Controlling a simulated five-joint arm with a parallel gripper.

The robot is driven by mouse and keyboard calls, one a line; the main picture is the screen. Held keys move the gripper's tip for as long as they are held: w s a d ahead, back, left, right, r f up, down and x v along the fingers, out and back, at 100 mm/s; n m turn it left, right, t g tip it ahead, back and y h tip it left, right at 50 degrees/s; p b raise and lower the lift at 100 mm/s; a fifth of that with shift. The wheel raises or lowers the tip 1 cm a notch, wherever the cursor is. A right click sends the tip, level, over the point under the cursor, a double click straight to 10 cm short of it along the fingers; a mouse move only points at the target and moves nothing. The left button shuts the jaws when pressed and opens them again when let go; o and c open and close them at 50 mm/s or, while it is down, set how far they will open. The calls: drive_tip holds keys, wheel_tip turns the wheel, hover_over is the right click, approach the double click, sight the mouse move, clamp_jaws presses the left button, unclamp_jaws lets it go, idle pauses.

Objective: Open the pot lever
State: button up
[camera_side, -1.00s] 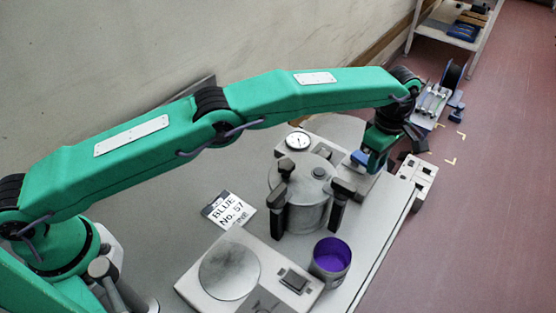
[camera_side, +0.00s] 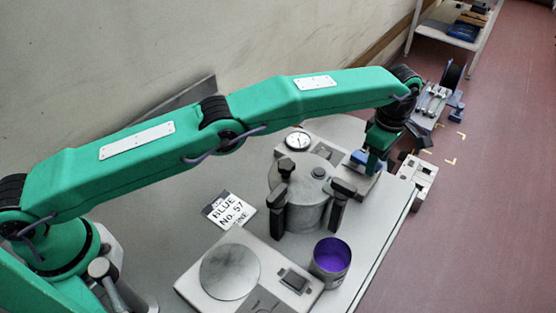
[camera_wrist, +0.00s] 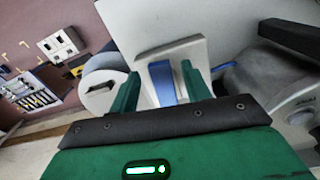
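The metal pot (camera_side: 300,210) stands on the grey table, with a round lid and black clamps. A small blue lever (camera_side: 359,157) sits on a pale block at the pot's right, beside my gripper (camera_side: 371,167) in the side view. In the wrist view the blue lever (camera_wrist: 162,84) stands between the two green fingers of my gripper (camera_wrist: 160,74). The fingers are apart, with gaps on both sides of the lever. The side view partly hides the fingertips. I cannot tell whether either finger touches the lever.
A dial gauge (camera_side: 298,141) is behind the pot. A scale with a round plate (camera_side: 230,272) and a purple-filled cup (camera_side: 331,258) stand in front. A printed card (camera_side: 229,212) lies left. A pale switch box (camera_side: 415,173) is by the table's right edge.

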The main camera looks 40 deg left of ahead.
drive_tip(key=shift+s+m, duration=0.2)
drive_tip(key=shift+m, duration=0.1)
idle(0.4)
